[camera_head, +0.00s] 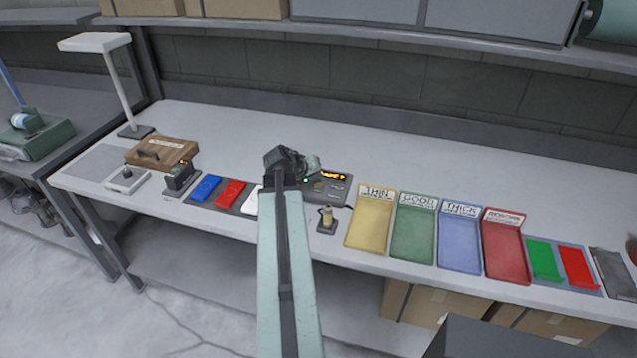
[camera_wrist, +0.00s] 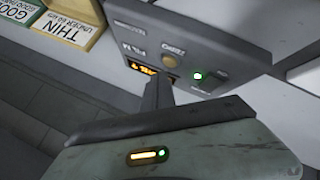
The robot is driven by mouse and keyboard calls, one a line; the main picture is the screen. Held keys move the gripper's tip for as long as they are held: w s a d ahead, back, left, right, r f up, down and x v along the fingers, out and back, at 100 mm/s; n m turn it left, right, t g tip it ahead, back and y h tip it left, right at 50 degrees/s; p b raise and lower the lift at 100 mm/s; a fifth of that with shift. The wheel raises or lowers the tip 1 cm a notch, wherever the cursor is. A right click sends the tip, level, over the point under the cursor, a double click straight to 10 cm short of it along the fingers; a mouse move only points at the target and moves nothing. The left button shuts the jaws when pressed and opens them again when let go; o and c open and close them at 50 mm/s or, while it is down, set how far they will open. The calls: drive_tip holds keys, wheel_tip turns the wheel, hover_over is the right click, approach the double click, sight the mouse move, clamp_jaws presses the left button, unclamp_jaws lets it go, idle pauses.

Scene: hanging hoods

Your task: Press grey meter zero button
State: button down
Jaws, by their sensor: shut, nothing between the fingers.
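The grey meter (camera_head: 338,192) sits on the bench right of my arm, with an orange lit display and a green light. In the wrist view the grey meter (camera_wrist: 215,35) appears upside down, with a round tan button (camera_wrist: 169,61) beside the word ZERO. My gripper (camera_wrist: 158,88) is shut and empty. Its dark fingertips are close to the display and appear just short of the button in the picture; I cannot tell whether they touch the meter. In the head view my gripper (camera_head: 312,165) is at the meter's left end, partly hiding it.
A small brass-coloured piece on a stand (camera_head: 327,218) is in front of the meter. A yellow THIN tray (camera_head: 368,230) and a green tray (camera_head: 414,235) stand to its right. Blue (camera_head: 205,188) and red (camera_head: 231,194) pieces lie left of my arm. The bench behind is clear.

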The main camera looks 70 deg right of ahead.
sight(317, 186)
wheel_tip(317, 186, up, 5)
drive_tip(key=p, duration=0.5)
drive_tip(key=shift+r, duration=0.1)
idle(0.7)
